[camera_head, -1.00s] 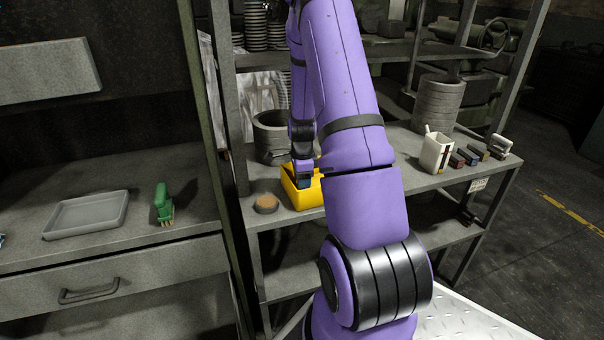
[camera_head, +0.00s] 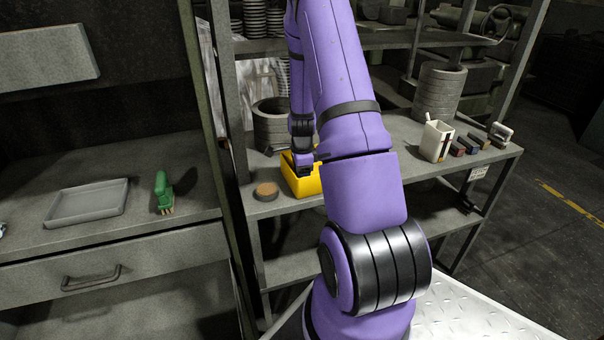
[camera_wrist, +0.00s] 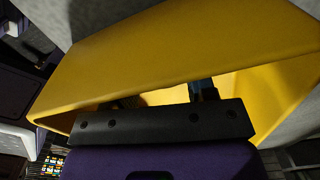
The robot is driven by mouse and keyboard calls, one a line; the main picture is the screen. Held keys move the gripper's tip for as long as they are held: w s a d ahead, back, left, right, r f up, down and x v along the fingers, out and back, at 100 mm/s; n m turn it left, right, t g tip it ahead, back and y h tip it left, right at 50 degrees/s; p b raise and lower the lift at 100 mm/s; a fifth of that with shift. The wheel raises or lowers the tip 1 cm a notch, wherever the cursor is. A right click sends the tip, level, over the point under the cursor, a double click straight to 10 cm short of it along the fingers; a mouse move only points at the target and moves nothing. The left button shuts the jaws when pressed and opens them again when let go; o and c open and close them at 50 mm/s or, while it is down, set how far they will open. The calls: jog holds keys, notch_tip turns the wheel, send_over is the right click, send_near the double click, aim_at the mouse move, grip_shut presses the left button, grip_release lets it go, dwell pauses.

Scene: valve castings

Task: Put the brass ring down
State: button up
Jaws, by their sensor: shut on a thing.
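My gripper (camera_head: 304,170) reaches down into the yellow bin (camera_head: 308,187) on the shelf. In the wrist view the bin's yellow wall (camera_wrist: 150,60) fills most of the picture. The gripper's dark palm lies across the bin's opening there, and its fingers (camera_wrist: 165,97) go down inside, partly hidden by the palm. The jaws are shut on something. The brass ring cannot be made out in either view; the palm and bin walls hide what is between the fingertips.
A round brown-topped disc (camera_head: 265,191) lies just left of the bin. A grey pot (camera_head: 271,125) stands behind. A white cup (camera_head: 436,141) and small blocks are further right. A grey tray (camera_head: 88,203) and green brush (camera_head: 163,190) lie on the left bench.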

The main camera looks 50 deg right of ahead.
jog(key=shift+f, duration=0.15)
jog(key=o, duration=1.1)
jog(key=shift+o, duration=0.2)
notch_tip(320, 180, up, 11)
jog(key=shift+f, duration=0.1)
